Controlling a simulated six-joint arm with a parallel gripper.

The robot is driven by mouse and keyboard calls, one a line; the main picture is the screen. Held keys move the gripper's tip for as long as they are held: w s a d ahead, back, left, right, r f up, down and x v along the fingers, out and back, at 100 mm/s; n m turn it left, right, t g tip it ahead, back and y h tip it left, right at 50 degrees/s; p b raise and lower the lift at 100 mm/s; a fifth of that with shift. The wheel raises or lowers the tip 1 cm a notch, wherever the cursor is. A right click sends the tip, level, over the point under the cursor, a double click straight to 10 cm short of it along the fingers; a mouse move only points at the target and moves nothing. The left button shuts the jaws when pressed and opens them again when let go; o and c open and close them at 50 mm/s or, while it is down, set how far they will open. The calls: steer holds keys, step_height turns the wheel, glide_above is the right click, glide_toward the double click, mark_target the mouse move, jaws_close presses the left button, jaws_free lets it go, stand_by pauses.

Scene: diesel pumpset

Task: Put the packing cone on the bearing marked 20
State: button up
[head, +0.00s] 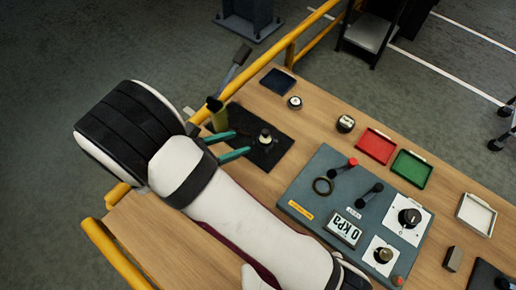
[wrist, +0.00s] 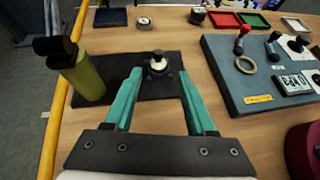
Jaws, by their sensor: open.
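A small dark piece with a cream top (head: 265,136), which looks like the packing cone, stands on a black mat (head: 270,157). In the wrist view it (wrist: 157,62) appears between the far ends of my teal fingers. My gripper (head: 243,141) is open and empty, with its fingers pointing towards this piece from the left. Whether they are level with it is unclear. Two round dark pieces with pale tops, possibly bearings, stand beyond the mat: one nearer (head: 295,102) and one farther right (head: 345,123). No number is readable on them.
A grey-blue panel (head: 325,165) with knobs, handles and a ring is to the right. Red (head: 376,145) and green (head: 411,168) trays lie behind it. A yellow rail runs along the table edge.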

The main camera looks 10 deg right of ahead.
steer(key=s+d+r+m+g, duration=0.5)
steer(key=d+r+m, duration=0.1)
steer(key=d+m, duration=0.3)
steer(key=s+d+r+m+g+y, duration=0.2)
steer(key=s+m+y, duration=0.1)
steer(key=s+m, duration=0.25)
steer(key=s+d+r+m+g+y, duration=0.2)
steer(key=s+m+y, duration=0.15)
steer(key=m, duration=0.25)
steer(key=s+a+r+m+t+y, duration=0.2)
steer(key=s+a+m+y, duration=0.2)
steer(key=m, duration=0.6)
steer(key=s+y, duration=0.1)
steer(key=s, duration=0.1)
steer(key=shift+s+a+r, duration=0.3)
